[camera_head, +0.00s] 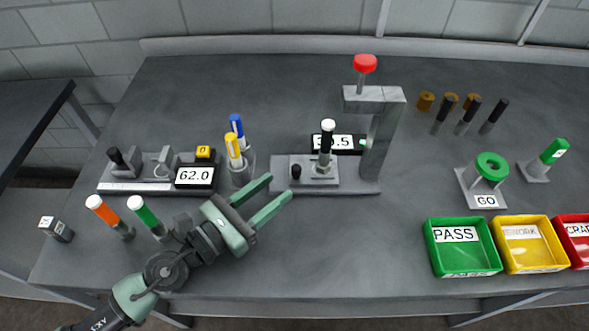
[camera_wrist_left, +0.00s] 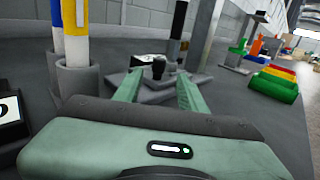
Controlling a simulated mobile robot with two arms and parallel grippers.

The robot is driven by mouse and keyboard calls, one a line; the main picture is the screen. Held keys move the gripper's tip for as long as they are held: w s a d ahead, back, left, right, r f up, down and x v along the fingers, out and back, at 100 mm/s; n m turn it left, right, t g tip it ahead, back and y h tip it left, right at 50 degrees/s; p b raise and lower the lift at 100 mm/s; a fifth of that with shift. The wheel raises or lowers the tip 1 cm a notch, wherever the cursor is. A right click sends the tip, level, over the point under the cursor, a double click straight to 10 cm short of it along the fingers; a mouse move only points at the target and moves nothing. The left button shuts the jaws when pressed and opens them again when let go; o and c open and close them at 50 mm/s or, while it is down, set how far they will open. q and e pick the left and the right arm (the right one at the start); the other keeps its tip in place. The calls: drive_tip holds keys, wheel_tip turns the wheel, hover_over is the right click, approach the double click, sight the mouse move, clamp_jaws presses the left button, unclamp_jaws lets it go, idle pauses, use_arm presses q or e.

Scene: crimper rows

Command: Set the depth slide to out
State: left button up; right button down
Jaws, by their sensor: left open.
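A grey crimp press (camera_head: 385,130) with a red-topped plunger stands at the middle back of the bench. On the left of its base plate is a small black knob (camera_head: 296,171), which looks like the depth slide's knob; its setting cannot be read. The knob also shows in the left wrist view (camera_wrist_left: 158,68), straight ahead between my fingers. My left gripper (camera_head: 280,186) is open and empty, its fingertips pointing at the knob from the front left and apparently just short of it. A white-topped black tool (camera_head: 326,145) stands beside the knob on the base. My right gripper is not in view.
Blue (camera_head: 237,128) and yellow (camera_head: 234,150) handled tools stand in grey holders left of the press. A gauge reading 62.0 (camera_head: 195,176) is further left. Orange (camera_head: 105,213) and green (camera_head: 146,214) handles stand near my left arm. Green PASS bin (camera_head: 463,262) is right; the front middle bench is clear.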

sight(293, 174)
use_arm(q)
drive_tip(key=shift+w+a, duration=0.1)
drive_tip(key=shift+w, duration=0.05)
drive_tip(key=p+x, duration=0.3)
drive_tip(key=x, duration=0.3)
drive_tip(key=shift+r, duration=0.1)
drive_tip(key=shift+w+d, duration=0.35)
drive_tip(key=shift+d, duration=0.1)
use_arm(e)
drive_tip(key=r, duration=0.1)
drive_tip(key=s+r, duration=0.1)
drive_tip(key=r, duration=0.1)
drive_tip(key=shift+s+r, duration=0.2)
use_arm(q)
clamp_jaws()
idle(0.4)
